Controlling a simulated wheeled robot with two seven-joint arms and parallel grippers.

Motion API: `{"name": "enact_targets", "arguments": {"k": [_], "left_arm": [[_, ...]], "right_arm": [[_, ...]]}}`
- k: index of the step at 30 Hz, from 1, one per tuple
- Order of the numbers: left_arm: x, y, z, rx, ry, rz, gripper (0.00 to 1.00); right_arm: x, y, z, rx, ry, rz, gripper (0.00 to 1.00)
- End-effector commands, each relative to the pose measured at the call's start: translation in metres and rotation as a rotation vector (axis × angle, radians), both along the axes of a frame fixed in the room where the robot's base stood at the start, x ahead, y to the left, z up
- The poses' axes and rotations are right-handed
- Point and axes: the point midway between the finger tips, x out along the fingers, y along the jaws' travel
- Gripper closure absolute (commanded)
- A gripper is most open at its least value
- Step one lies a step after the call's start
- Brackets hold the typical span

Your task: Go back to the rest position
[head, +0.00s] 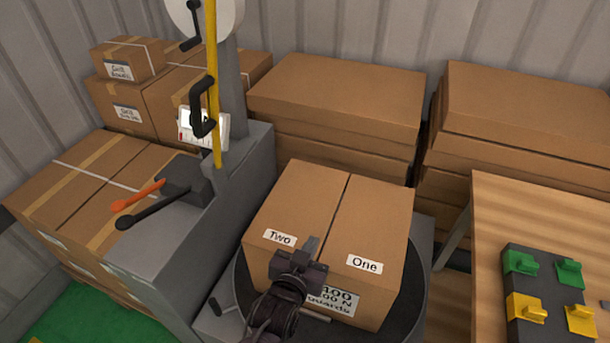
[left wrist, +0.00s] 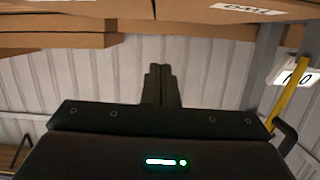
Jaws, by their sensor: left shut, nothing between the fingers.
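My left gripper (head: 310,246) is in front of a closed cardboard box in the head view, over its near top edge between the labels "Two" and "One". Its fingers are together and hold nothing. In the left wrist view its closed fingers (left wrist: 160,84) point toward a corrugated wall. I cannot tell whether it touches the box. My right gripper is in neither view.
The cardboard box (head: 370,215) sits on a dark round turntable (head: 420,290). A grey machine (head: 250,165) with a yellow post (head: 213,60) and levers stands left. A wooden table (head: 490,215) with yellow and green clips is right. Stacked boxes (head: 340,90) line the back.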

Motion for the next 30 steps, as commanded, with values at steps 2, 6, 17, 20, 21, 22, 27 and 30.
{"name": "enact_targets", "arguments": {"k": [2,6,17,20,21,22,27,30], "left_arm": [[-0.001,0.007,0.0,0.001,0.03,0.01,1.0],[-0.012,0.038,-0.007,0.019,0.194,0.046,1.0],[-0.089,0.149,-0.013,0.15,0.678,0.148,1.0],[-0.108,0.168,-0.011,0.182,0.758,0.17,1.0],[-0.115,0.175,-0.01,0.194,0.785,0.177,1.0],[-0.12,0.18,-0.009,0.203,0.807,0.182,1.0],[-0.151,0.207,-0.002,0.253,0.919,0.218,1.0],[-0.17,0.222,0.004,0.285,0.983,0.24,1.0]], "right_arm": [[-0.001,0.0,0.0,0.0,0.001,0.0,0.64],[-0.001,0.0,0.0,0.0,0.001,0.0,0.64],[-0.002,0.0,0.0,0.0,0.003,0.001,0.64],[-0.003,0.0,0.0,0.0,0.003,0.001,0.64],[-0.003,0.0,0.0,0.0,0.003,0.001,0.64],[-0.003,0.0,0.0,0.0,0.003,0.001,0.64],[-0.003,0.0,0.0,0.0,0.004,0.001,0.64],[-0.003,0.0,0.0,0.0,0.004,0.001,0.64]]}}
